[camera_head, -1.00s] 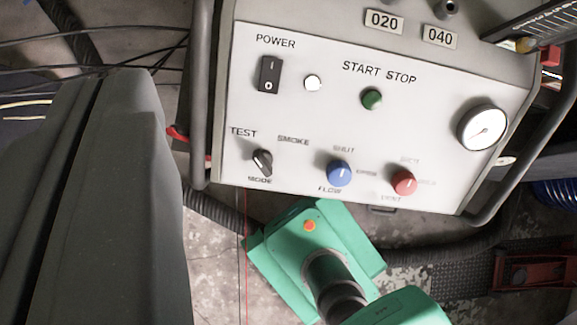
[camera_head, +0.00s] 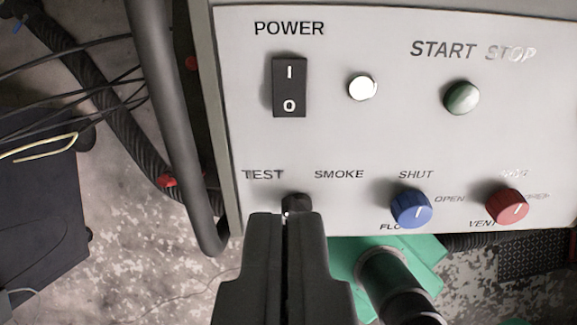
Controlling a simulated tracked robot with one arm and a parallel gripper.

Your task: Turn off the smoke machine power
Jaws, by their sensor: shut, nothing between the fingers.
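The smoke machine's pale grey panel (camera_head: 380,130) fills the upper middle and right of the view. Its black POWER rocker switch (camera_head: 289,87), marked I above and O below, is at the upper left of the panel. A white round lamp or button (camera_head: 362,88) is to its right. My gripper (camera_head: 286,216) is shut and empty, pointing up the picture below the switch. Its tips overlap the lower part of the black mode knob (camera_head: 297,203); I cannot tell whether they touch it. The rocker is clear of my gripper.
A green START STOP button (camera_head: 462,98), a blue flow knob (camera_head: 411,209) and a red vent knob (camera_head: 507,206) are to the right. A dark tube frame (camera_head: 170,120) runs along the panel's left side. Black cables (camera_head: 70,85) and a hose lie at the left.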

